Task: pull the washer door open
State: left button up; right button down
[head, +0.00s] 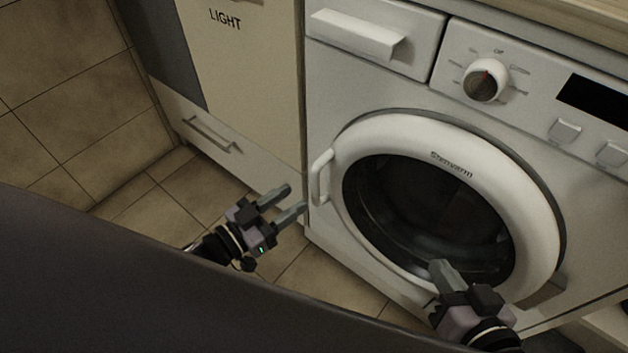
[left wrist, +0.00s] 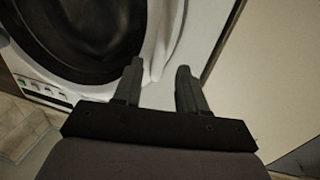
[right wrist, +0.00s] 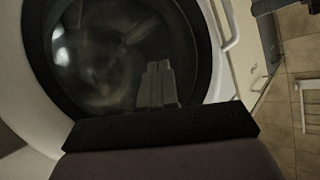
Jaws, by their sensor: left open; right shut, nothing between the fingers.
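The washer door (head: 541,205) is a white ring around dark round glass, and it looks shut against the washer front. Its white bar handle (head: 318,180) is on the door's left side. The handle also shows at the right of the door in the right wrist view (right wrist: 232,25). My left gripper (head: 297,199) is open and empty, its fingertips just left of and near the handle's lower end. I cannot tell whether they touch it. My right gripper (head: 441,267) is shut and empty, in front of the lower part of the glass.
The washer has a detergent drawer (head: 358,35), a dial (head: 486,80) and a dark display (head: 597,102) above the door. A cream cabinet (head: 250,90) with a lower drawer handle (head: 212,134) stands to the left. Tiled floor (head: 190,190) lies free before it. A dark surface fills the lower left.

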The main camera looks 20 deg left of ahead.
aim_at(312, 186)
pick_arm(q)
jog(key=shift+w+d+f, duration=0.1)
jog(key=shift+w+f, duration=0.05)
jog(key=shift+w, duration=0.2)
jog(key=shift+b+x, duration=1)
jog(key=shift+x, duration=2.35)
pick_arm(e)
jog(key=shift+w+a+f+y, duration=0.15)
jog(key=shift+a+y, duration=0.1)
jog(key=shift+a, duration=0.2)
jog(key=shift+w+a+f+y, duration=0.1)
jog(key=shift+a+y, duration=0.15)
jog(key=shift+a, duration=0.15)
pick_arm(q)
jog(key=shift+s, duration=0.1)
grip_shut()
